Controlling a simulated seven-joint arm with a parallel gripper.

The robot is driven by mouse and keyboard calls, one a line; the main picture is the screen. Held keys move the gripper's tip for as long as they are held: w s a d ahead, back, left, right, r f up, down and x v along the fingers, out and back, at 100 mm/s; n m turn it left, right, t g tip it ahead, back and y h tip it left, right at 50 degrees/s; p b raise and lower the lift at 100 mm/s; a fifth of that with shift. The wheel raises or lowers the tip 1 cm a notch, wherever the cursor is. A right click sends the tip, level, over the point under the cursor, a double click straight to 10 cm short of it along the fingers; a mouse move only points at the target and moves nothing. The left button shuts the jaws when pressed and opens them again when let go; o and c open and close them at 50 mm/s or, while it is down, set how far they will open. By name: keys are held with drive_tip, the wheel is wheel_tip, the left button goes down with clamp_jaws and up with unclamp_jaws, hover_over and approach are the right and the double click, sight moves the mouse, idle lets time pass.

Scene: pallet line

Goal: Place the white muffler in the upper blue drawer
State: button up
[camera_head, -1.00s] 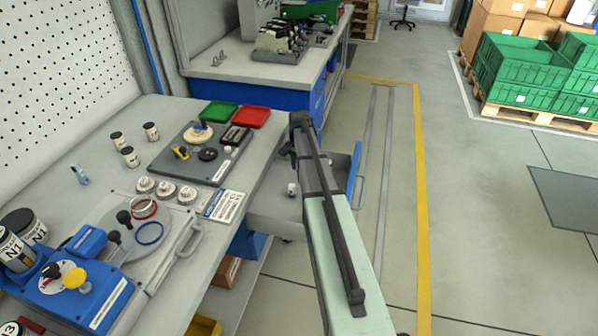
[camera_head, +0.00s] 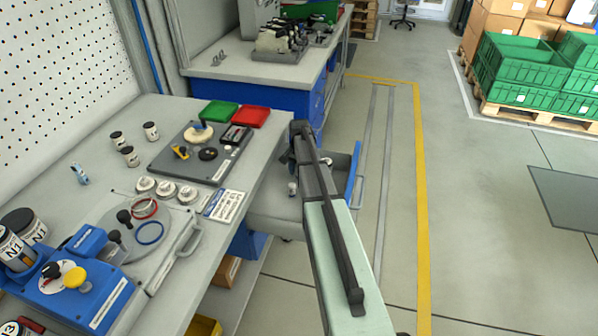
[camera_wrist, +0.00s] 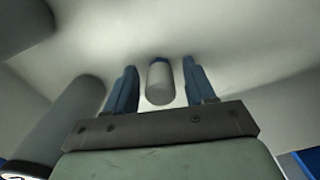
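The open drawer with a blue front (camera_head: 354,175) sticks out from the bench, and my arm reaches over it. In the wrist view, my gripper (camera_wrist: 160,92) has its two blue fingers apart inside a pale space that looks like the drawer interior (camera_wrist: 235,35). A small whitish cylinder, apparently the white muffler (camera_wrist: 160,82), is between the fingers, with a gap showing on each side. In the head view my fingertips are hidden by the arm. A small white piece (camera_head: 292,188) shows in the drawer left of the arm, and another pale piece (camera_head: 329,172) shows right of it.
Larger grey cylindrical shapes (camera_wrist: 62,125) are close on the left in the wrist view. The bench (camera_head: 215,262) beside the drawer holds a grey fixture plate (camera_head: 222,168), green (camera_head: 220,111) and red (camera_head: 250,117) trays and several jars. The floor right of the drawer is clear.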

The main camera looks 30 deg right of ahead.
drive_tip(key=shift+r, duration=0.15)
wheel_tip(320, 180, up, 12)
idle(0.7)
drive_tip(key=shift+o, duration=0.4)
